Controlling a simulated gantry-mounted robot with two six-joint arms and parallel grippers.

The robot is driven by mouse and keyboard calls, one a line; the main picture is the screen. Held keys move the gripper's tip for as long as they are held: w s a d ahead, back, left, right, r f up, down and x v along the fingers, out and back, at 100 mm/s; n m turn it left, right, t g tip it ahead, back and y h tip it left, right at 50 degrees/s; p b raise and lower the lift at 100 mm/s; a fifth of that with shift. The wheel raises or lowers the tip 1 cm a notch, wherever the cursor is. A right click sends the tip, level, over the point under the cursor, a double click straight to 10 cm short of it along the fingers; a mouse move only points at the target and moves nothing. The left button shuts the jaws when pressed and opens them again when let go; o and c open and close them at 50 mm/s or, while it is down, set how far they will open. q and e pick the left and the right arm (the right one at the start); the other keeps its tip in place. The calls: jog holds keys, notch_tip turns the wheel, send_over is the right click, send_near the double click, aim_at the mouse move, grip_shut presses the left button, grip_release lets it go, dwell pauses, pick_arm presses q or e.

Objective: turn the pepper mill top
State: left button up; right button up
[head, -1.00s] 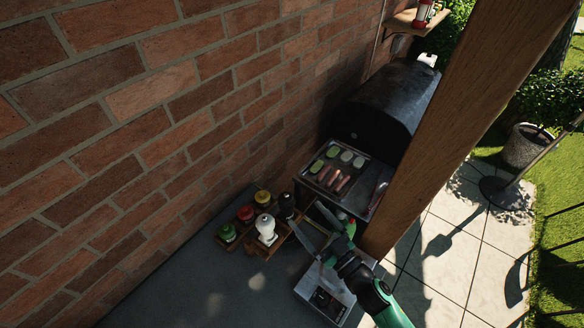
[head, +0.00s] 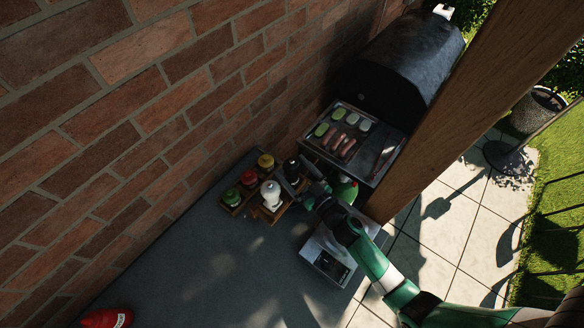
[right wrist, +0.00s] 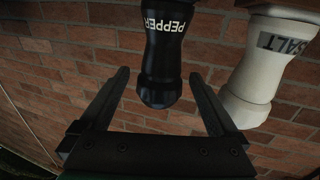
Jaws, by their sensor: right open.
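The black pepper mill (head: 290,166) stands in the wooden rack at the wall, beside the white salt mill (head: 270,192). In the right wrist view the pepper mill (right wrist: 167,50) appears upside down with its lettering visible, its rounded top pointing toward my gripper's palm. My right gripper (head: 298,177) is open at the mill; in the right wrist view its fingers (right wrist: 158,74) lie on either side of the mill's top, with gaps on both sides. The salt mill (right wrist: 262,75) is just beyond the right-hand finger there. My left gripper is out of view.
Jars with green, red and yellow lids (head: 231,197) share the rack (head: 256,211). The brick wall (head: 130,130) is close behind. A grill with food on its tray (head: 371,170) and a wooden post (head: 440,110) stand to the right. The grey counter (head: 220,265) is mostly clear; a red bottle (head: 105,318) is at lower left.

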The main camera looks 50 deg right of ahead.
jog(key=shift+w+d, duration=0.1)
jog(key=shift+w, duration=0.35)
jog(key=c, duration=1.4)
jog(key=shift+o, duration=0.2)
jog(key=m+h+b, duration=0.1)
jog(key=h+b, duration=0.1)
jog(key=b, duration=0.2)
jog(key=m+g+h+b, duration=0.1)
jog(key=b, duration=0.4)
jog(key=m+g+h+b, duration=0.1)
jog(key=h+b, duration=0.1)
jog(key=b, duration=0.3)
jog(key=shift+w+f+m+h, duration=0.1)
jog(key=shift+f+m+h, duration=0.2)
jog(key=shift+f+m, duration=0.1)
jog(key=shift+r+m+g+h+b, duration=0.3)
jog(key=shift+m+h+b, duration=0.1)
jog(key=shift+h+b, duration=0.3)
jog(key=shift+r, duration=0.15)
